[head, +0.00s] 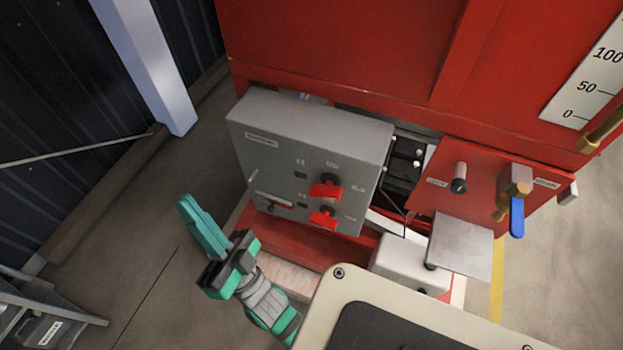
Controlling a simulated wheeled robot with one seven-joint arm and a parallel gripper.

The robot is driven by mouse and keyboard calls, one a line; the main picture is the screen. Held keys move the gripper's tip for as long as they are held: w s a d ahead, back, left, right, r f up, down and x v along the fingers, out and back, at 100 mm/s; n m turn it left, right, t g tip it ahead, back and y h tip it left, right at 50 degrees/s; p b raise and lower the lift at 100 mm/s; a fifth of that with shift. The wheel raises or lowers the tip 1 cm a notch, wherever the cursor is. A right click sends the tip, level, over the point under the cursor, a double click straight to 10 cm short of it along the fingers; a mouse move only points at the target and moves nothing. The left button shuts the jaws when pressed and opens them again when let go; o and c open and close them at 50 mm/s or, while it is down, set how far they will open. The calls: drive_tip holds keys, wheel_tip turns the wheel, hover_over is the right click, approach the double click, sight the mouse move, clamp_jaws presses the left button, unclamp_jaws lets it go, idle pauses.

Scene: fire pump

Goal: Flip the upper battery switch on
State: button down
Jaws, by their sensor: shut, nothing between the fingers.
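A grey control box (270,145) is fixed on the red pump unit. Its face carries two red switches, one above the other. The upper battery switch (327,188) is a red handle at the right of the face, and the lower battery switch (323,218) is just below it. Small labels sit beside them, too small to read. My gripper (185,205) is left of the box, apart from it, with its green fingers together and pointing up and left, away from the switches. It holds nothing.
A red panel (440,195) with a black knob and a blue-handled brass valve (516,215) is right of the box. A white-blue post (150,65) stands at upper left. A stepladder (45,320) is at lower left.

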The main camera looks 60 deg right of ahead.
drive_tip(key=s+a+f+n+g+y, duration=0.3)
drive_tip(key=s+a+f+g, duration=0.1)
drive_tip(key=f, duration=0.4)
drive_tip(key=s+a+f+n+g+y, duration=0.3)
drive_tip(key=s+a+f+n+y, duration=0.1)
drive_tip(key=s+a+f, duration=0.3)
drive_tip(key=s+a+f+n+g+y, duration=0.3)
drive_tip(key=s+a+f, duration=0.3)
drive_tip(key=f, duration=0.5)
drive_tip(key=shift+a+f+g, duration=0.15)
drive_tip(key=shift+a+g, duration=0.1)
drive_tip(key=shift+g, duration=0.55)
